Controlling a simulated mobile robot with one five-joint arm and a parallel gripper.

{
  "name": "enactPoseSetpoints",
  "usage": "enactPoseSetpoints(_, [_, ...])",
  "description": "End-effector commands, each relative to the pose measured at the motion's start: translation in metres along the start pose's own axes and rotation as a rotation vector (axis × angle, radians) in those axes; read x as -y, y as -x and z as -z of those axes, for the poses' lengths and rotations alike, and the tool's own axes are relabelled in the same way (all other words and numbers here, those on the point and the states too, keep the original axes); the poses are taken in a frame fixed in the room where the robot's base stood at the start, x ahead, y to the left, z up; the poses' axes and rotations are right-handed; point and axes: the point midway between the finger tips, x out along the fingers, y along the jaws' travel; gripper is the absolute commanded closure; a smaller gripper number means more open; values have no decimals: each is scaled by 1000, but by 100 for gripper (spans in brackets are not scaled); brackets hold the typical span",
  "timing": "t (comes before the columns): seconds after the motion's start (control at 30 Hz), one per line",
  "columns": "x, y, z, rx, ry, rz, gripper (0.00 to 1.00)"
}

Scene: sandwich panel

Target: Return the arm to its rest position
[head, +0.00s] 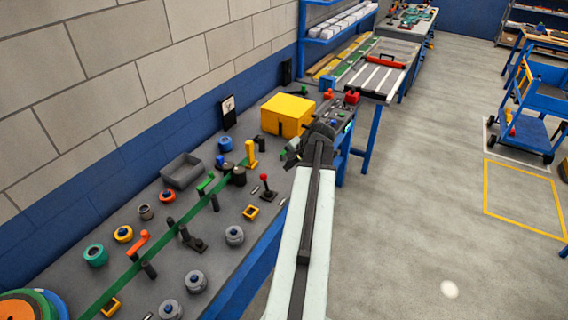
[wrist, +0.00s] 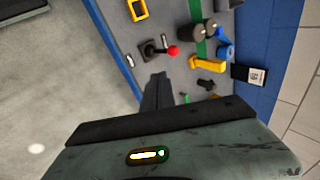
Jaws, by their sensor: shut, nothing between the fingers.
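My arm reaches forward from the bottom of the head view along the right edge of the grey workbench (head: 215,255). My gripper (head: 290,154) is at its far end, above the bench edge and in front of the yellow box (head: 288,115). In the wrist view my gripper (wrist: 157,88) shows as dark fingers, shut together with nothing between them. Beyond the fingertips is a lever with a red knob (wrist: 172,50), apart from them. The same red-knobbed lever (head: 265,185) stands left of my arm in the head view.
Levers, round knobs and a grey tray (head: 181,170) cover the bench along a green strip. A yellow handle (head: 251,153) stands close left of my gripper. A wall runs along the left. Open floor (head: 420,220) lies right, with a blue cart (head: 528,115) farther off.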

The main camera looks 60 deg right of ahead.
Motion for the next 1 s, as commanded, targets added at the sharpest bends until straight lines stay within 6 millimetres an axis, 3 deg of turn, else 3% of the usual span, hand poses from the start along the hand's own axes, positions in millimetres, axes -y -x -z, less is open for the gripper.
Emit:
enactPoseSetpoints(0.43, [0, -2, -1, 2, 2, 0, 100])
enactPoseSetpoints(0.57, [20, -19, -22, 28, 43, 3, 100])
enactPoseSetpoints(0.67, [60, -51, -70, 85, 131, 8, 100])
enactPoseSetpoints(0.77, [104, -86, -141, 156, 245, 12, 100])
enactPoseSetpoints(0.9, [144, -124, -252, 249, 421, -6, 100])
enactPoseSetpoints(0.97, [154, -136, -304, 289, 507, -21, 100])
enactPoseSetpoints(1.0, [158, -143, -338, 315, 570, -34, 100])
